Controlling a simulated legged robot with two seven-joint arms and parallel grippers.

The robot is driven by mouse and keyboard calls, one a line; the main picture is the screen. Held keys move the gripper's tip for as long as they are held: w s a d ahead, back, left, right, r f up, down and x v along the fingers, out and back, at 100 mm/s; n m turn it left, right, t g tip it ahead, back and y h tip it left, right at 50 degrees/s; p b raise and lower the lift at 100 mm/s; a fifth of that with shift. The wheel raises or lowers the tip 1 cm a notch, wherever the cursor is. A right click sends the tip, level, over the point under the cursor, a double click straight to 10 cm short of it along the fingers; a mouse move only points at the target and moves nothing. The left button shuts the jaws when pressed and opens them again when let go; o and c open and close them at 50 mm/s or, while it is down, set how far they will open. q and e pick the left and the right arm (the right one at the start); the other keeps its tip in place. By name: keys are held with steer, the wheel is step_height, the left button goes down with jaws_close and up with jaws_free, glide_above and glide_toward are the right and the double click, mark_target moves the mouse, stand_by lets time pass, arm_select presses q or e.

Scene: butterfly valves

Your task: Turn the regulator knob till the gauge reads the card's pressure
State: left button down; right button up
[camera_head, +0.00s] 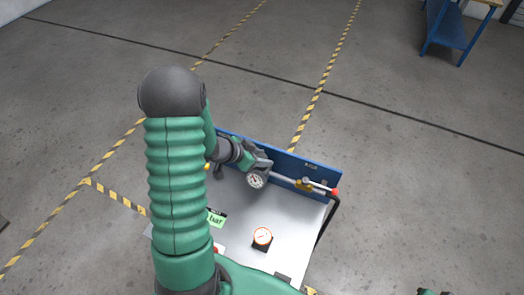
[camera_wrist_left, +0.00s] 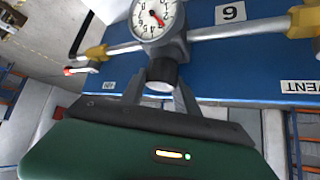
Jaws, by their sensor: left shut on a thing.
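The regulator's round white gauge (camera_head: 256,181) sits on the pipe along the blue panel. In the left wrist view the gauge (camera_wrist_left: 155,18) is close, with a red needle; its value is too small to read surely. The dark regulator knob (camera_wrist_left: 161,73) sits just beside the gauge, between my left gripper's fingers (camera_wrist_left: 160,92). My left gripper (camera_head: 257,165) is shut on the knob; in the head view the gripper hides it. The green card (camera_head: 216,218) lies on the bench top; "bar" shows, but my arm hides its number.
A brass valve (camera_head: 304,184) and red-tipped lever (camera_head: 335,191) are at the panel's right. A blue workbench (camera_head: 447,25) stands far off; the floor between is clear.

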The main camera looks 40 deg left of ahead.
arm_select(q)
steer(key=shift+s+f, duration=0.1)
steer(key=c, duration=0.9)
jaws_free()
steer(key=shift+a, duration=0.15)
steer(key=shift+s+a, duration=0.1)
steer(key=p+v, duration=0.1)
steer(key=v, duration=1.5)
steer(key=shift+s+r+p, duration=0.2)
steer(key=shift+r+p, duration=0.1)
steer(key=shift+p, duration=0.1)
